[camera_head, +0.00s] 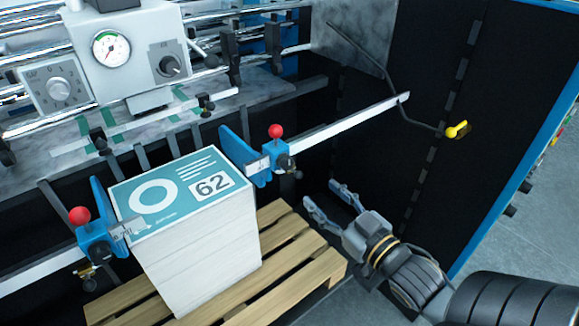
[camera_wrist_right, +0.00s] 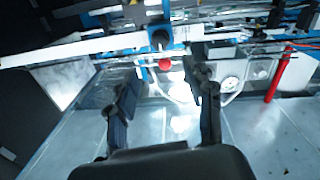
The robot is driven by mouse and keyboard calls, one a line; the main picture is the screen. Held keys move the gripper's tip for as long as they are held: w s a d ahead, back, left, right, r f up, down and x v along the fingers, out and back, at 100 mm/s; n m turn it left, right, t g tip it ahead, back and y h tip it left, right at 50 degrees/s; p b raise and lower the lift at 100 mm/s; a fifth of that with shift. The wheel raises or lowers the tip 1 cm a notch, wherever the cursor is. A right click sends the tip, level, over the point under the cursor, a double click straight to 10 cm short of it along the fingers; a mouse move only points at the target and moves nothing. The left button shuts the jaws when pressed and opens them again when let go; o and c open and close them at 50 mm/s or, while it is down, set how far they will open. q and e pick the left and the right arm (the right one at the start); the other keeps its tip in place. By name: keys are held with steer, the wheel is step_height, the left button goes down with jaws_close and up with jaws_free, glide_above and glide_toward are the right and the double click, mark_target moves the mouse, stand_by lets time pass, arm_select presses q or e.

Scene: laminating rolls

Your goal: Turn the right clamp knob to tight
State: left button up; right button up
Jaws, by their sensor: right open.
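The right clamp (camera_head: 259,160) is a blue block on the white rail, with a red ball (camera_head: 276,131) on top and a dark round knob (camera_head: 284,162) on its side. My right gripper (camera_head: 322,194) is open and empty, below and to the right of this knob and apart from it. In the right wrist view the dark knob (camera_wrist_right: 160,38) and red ball (camera_wrist_right: 165,64) appear beyond and between my open fingers (camera_wrist_right: 163,80). My left gripper is not in view.
A bent dark rod with a yellow handle (camera_head: 458,130) hangs at right. A gauge box (camera_head: 128,45) is at upper left.

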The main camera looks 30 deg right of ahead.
mark_target(289, 165)
steer(key=w+p, duration=0.3)
steer(key=w, duration=0.7)
steer(key=shift+w+a+r, duration=0.1)
steer(key=shift+w, duration=0.8)
steer(key=shift+p, duration=0.3)
jaws_close()
